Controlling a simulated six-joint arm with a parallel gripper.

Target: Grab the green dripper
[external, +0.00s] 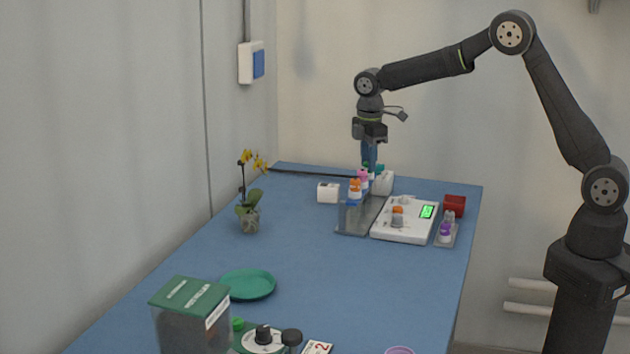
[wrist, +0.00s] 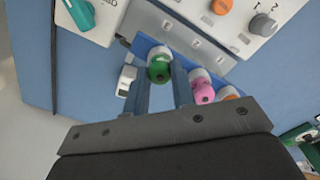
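The green dripper (wrist: 159,70) has a green cap and stands in a blue rack (wrist: 146,46) in the wrist view, at the end of a row with a pink dripper (wrist: 203,92) and an orange one (wrist: 228,93). My gripper (wrist: 161,76) is open, with one finger on each side of the green cap and a narrow gap visible. In the external view my gripper (external: 369,158) points down over the far end of the rack, and its fingers partly hide the green dripper. The dripper's lower body is hidden.
A white device with a green display (external: 427,212) and a grey plate (external: 357,218) lie near the rack. A white block (external: 328,192), a red box (external: 455,204) and a potted orchid (external: 249,216) stand around. The table's middle is clear near a green saucer (external: 248,284).

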